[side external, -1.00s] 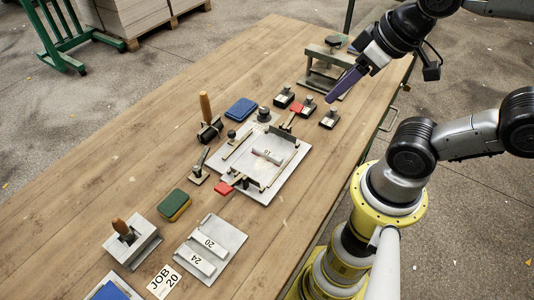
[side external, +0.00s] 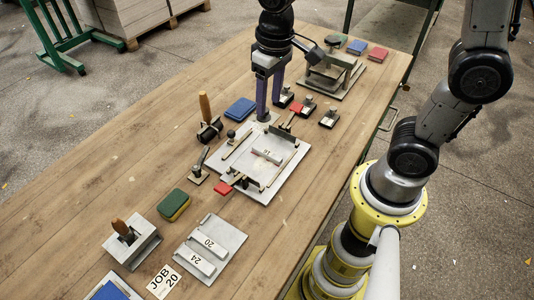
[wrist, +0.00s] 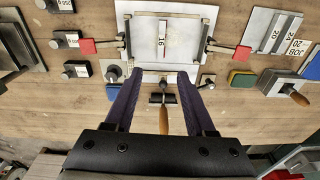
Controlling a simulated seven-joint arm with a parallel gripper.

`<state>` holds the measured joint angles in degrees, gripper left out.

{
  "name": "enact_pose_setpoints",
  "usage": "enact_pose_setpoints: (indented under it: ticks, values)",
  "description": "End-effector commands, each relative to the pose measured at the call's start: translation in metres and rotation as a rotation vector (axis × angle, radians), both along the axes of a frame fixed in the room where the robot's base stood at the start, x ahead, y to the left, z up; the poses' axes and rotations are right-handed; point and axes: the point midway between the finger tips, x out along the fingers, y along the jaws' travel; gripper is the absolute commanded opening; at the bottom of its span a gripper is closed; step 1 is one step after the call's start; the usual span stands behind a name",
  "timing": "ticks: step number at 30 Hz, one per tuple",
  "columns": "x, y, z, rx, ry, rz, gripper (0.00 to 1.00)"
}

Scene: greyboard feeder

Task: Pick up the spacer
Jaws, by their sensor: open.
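A light bar marked 16 (side external: 267,156) lies in the middle of the metal feeder fixture (side external: 282,182); the bar also shows in the wrist view (wrist: 162,38). Two more light bars, marked 20 (side external: 208,243) and 24 (side external: 196,261), lie side by side on a grey plate (side external: 232,238) at the front. Which bar is the spacer is not marked. My gripper (side external: 269,112) points down above the back left edge of the fixture, with its purple fingers apart. In the wrist view my gripper (wrist: 157,82) has nothing between its fingers.
A roller with a wooden handle (side external: 209,128) stands left of the fixture, beside a blue pad (side external: 241,109). Several small dark blocks stand behind it. A green sponge (side external: 174,205), a handled metal block (side external: 132,242) and a JOB 20 card (side external: 164,281) are nearer. The table's left side is clear.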

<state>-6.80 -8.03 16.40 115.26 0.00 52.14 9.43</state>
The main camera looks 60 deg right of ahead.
Motion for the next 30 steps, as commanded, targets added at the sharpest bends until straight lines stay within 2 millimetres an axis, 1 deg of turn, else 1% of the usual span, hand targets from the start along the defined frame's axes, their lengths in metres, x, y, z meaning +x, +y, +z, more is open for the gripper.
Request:
enact_pose_setpoints:
  ticks: [1, 3, 8, 18, 21, 26, 30]
  values:
    - [0.002, 0.003, -0.010, -0.004, 0.031, 0.008, 0.55]
    - [0.001, 0.005, -0.019, -0.007, 0.059, 0.016, 0.55]
    - [-0.001, 0.007, -0.035, -0.010, 0.080, 0.024, 0.55]
    - [-0.001, 0.006, -0.094, -0.010, 0.079, 0.024, 0.55]
    - [0.000, 0.006, -0.105, -0.010, 0.077, 0.024, 0.55]
    - [0.001, 0.006, -0.113, -0.010, 0.076, 0.023, 0.55]
    - [0.004, 0.004, -0.130, -0.010, 0.078, 0.023, 0.55]
